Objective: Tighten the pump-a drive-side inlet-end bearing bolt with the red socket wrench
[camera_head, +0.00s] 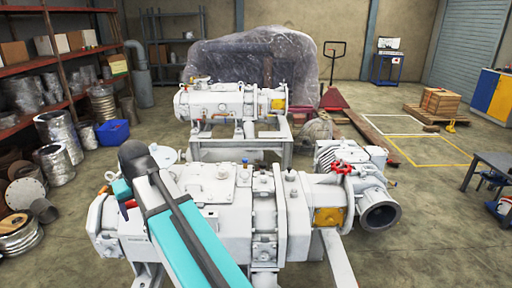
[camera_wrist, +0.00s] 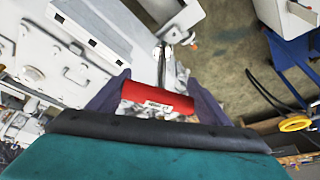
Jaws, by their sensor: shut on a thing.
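In the wrist view my gripper (camera_wrist: 159,80) is shut on the red socket wrench (camera_wrist: 158,103), with a dark finger on each side of its red handle. The bright metal shaft points up the picture, beside a light grey machine housing. In the head view a small bit of red (camera_head: 130,204) shows beside the front pump (camera_head: 215,195), left of my teal arm; my gripper is mostly hidden there. The front pump is pale grey with a yellow panel at its right end. I cannot make out the bearing bolt or read which pump is pump-a.
A second pale pump (camera_head: 225,103) stands on a frame behind the front one. A grey motor-like unit (camera_head: 350,160) with a red handwheel is at the right. Shelves (camera_head: 60,60) line the left. A blue cart and hose (camera_wrist: 290,55) show at the wrist view's right.

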